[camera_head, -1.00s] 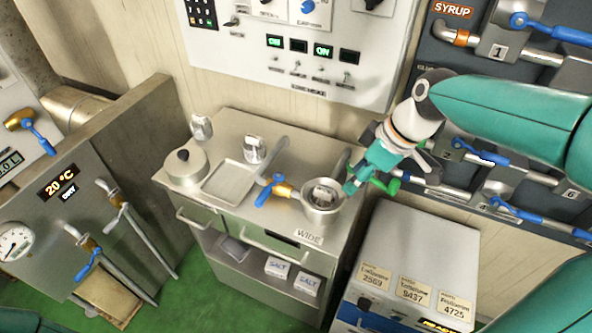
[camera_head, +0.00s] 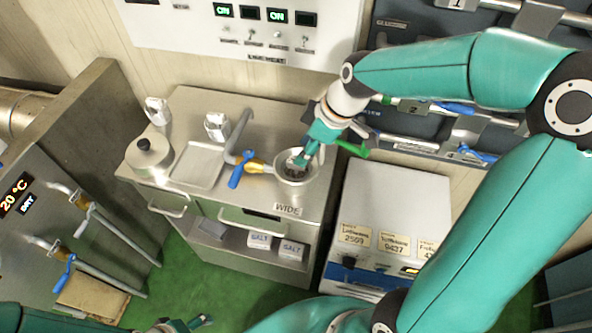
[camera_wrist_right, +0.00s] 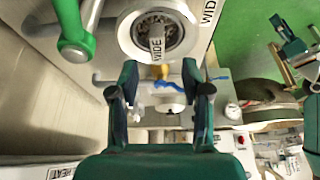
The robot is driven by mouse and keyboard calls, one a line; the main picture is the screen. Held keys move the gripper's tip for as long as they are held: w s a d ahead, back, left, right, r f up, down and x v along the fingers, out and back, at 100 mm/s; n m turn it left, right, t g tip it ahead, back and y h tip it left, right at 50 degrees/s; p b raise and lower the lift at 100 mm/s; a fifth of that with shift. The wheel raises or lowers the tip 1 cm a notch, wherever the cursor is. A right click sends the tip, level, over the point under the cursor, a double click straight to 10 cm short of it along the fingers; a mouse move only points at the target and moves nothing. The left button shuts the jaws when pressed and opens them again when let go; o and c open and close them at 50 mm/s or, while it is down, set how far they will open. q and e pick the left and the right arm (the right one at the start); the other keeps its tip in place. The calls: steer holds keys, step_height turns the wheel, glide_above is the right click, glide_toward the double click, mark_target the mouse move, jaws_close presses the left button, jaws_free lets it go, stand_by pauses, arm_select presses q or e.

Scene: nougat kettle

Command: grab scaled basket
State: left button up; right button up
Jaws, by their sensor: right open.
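A round metal pot (camera_head: 297,181) stands at the right end of the steel counter, by the WIDE label. In the right wrist view, a perforated basket (camera_wrist_right: 157,22) sits inside the pot, with a grey tab marked WIDE standing up from it. My right gripper (camera_head: 302,159) is over the pot and partly hides the basket in the head view. In the right wrist view its two fingers (camera_wrist_right: 159,78) are apart with nothing between them, and the basket shows beyond them. My left gripper (camera_head: 190,325) is at the bottom edge of the head view, too cut off to judge.
A blue-handled tap (camera_head: 237,175) is just left of the pot. A green-handled lever (camera_head: 352,149) is close on its right. A lidded pot (camera_head: 148,155) and a shallow tray (camera_head: 197,167) are farther left. A white cabinet (camera_head: 392,195) stands to the right.

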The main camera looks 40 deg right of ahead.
mark_target(296, 170)
steer(key=shift+d+p+x, duration=0.2)
steer(key=shift+p+x, duration=0.5)
steer(key=shift+x, duration=1.9)
jaws_close()
